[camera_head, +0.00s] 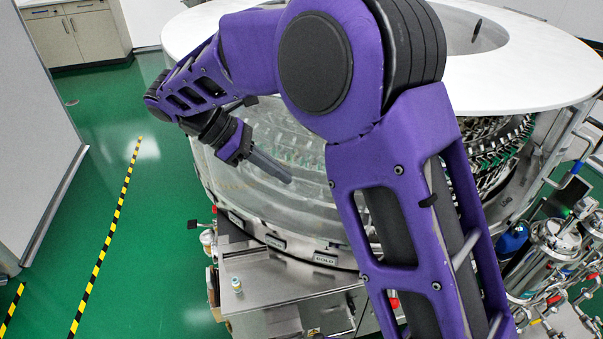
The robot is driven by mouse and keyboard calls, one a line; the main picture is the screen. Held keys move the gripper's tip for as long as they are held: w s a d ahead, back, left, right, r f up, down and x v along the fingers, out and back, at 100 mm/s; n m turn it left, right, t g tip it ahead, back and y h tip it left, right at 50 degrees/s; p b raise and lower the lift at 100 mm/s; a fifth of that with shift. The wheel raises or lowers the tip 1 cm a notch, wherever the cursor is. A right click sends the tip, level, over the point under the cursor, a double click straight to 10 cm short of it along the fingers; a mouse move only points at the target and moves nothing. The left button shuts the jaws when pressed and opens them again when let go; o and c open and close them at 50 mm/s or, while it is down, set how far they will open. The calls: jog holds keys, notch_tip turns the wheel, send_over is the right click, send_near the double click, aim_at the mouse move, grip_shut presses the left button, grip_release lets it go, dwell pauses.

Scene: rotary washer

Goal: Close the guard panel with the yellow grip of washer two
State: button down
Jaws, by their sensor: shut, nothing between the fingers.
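A large round washer (390,25) with a white ring-shaped top stands in front of me. Its curved transparent guard panels (225,172) show at the left and front, and rows of metal and green parts (490,165) show uncovered at the right. My purple arm crosses the view and hides much of the washer's front. My gripper (288,179) is shut and empty, its dark fingers pointing right in front of the clear panel. I cannot tell whether they touch it. No yellow grip can be made out, and I cannot tell the washer's number.
Metal filter housings and piping (550,250) stand at the right. Green floor with yellow-black tape (108,235) is free at the left, beside a white wall panel (35,130).

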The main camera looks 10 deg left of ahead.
jog(key=w+d+f, duration=0.2)
jog(key=d+f, duration=0.4)
jog(key=d, duration=0.4)
jog(key=shift+b, duration=0.4)
jog(key=shift+f, duration=0.1)
